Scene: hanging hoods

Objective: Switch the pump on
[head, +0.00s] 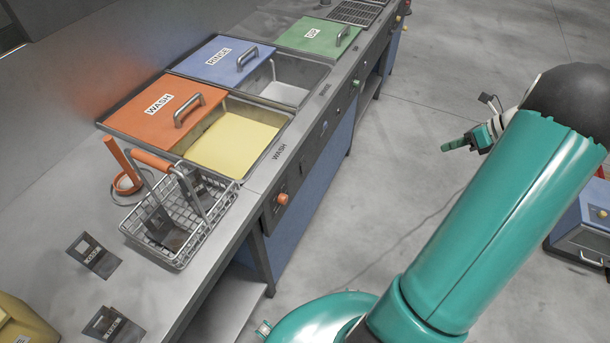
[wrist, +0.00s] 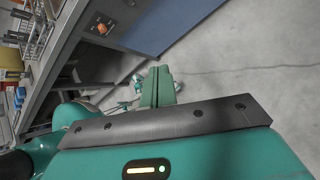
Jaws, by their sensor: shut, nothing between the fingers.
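No part in view is labelled as a pump. An orange knob (head: 282,198) sits on the front panel of the wash tank in the head view, and an orange knob also shows in the wrist view (wrist: 103,28). A blue box (head: 590,222) with a yellow knob (head: 602,214) stands on the floor at the right edge, partly cut off. I cannot tell which of these, if any, works the pump. My gripper (head: 457,143) is shut and empty, over the floor to the right of the bench and apart from everything. Its fingers also show in the wrist view (wrist: 157,88).
The bench holds tanks with orange wash (head: 155,110), blue rinse (head: 222,60) and green (head: 315,36) lids. A wire basket (head: 180,225) with dark parts stands in front. The floor between is clear.

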